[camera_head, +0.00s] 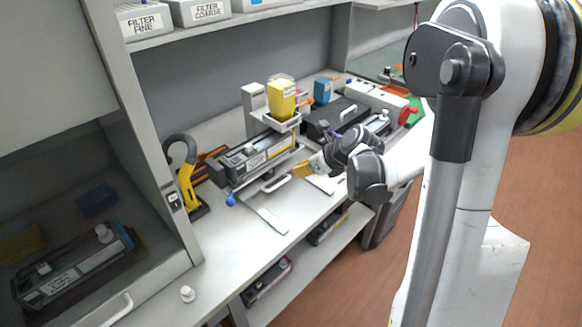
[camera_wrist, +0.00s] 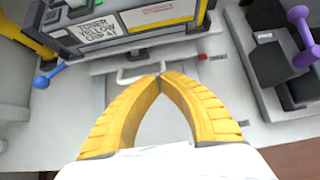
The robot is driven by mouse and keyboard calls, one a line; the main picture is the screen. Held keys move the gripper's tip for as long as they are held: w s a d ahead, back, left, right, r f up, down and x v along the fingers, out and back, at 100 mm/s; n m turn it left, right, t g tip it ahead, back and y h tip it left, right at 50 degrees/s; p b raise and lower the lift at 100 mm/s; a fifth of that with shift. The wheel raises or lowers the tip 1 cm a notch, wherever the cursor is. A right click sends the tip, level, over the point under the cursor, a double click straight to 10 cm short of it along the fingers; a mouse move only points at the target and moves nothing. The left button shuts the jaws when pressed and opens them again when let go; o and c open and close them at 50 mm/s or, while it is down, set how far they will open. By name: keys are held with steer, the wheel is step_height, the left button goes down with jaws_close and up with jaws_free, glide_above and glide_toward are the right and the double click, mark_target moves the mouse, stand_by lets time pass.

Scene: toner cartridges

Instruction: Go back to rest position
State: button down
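My gripper (camera_head: 304,170) reaches over the workbench in the head view, in front of the toner cartridge station. In the wrist view its two yellow ridged fingers (camera_wrist: 160,78) meet at their tips, with nothing visible between them. A toner cartridge (camera_head: 257,158) labelled toner yellow sits in a holder on the bench; its label (camera_wrist: 97,27) shows beyond the fingers in the wrist view. A white handle (camera_wrist: 135,75) lies just beyond the fingertips; I cannot tell whether they touch it.
A yellow bottle (camera_head: 281,99) sits on a raised stand above the cartridge. A yellow-and-black tool (camera_head: 186,176) stands to the left. A blue knob (camera_head: 231,199) is at the station's front left. A small white knob (camera_head: 188,293) stands on the clear front bench. More cartridges lie on the lower shelf.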

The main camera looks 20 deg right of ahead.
steer(key=p+v, duration=0.2)
steer(key=v, duration=0.4)
steer(key=shift+w+d+r, duration=0.1)
steer(key=shift+w, duration=0.1)
steer(key=s+a+r+n+h, duration=0.1)
steer(key=s+a+n, duration=0.3)
steer(key=n, duration=0.6)
steer(key=s+a+r+n+h, duration=0.1)
steer(key=s+a+r+n, duration=0.3)
steer(key=s+n, duration=0.4)
steer(key=s+a+r+n+g+h, duration=0.1)
steer(key=s+a+r+n, duration=0.2)
steer(key=n, duration=1)
steer(key=shift+s+a+r+n, duration=0.25)
steer(key=shift+s+a+n, duration=0.15)
steer(key=shift+s+a, duration=1.1)
steer(key=shift+s+d, duration=0.2)
steer(key=shift+d, duration=0.05)
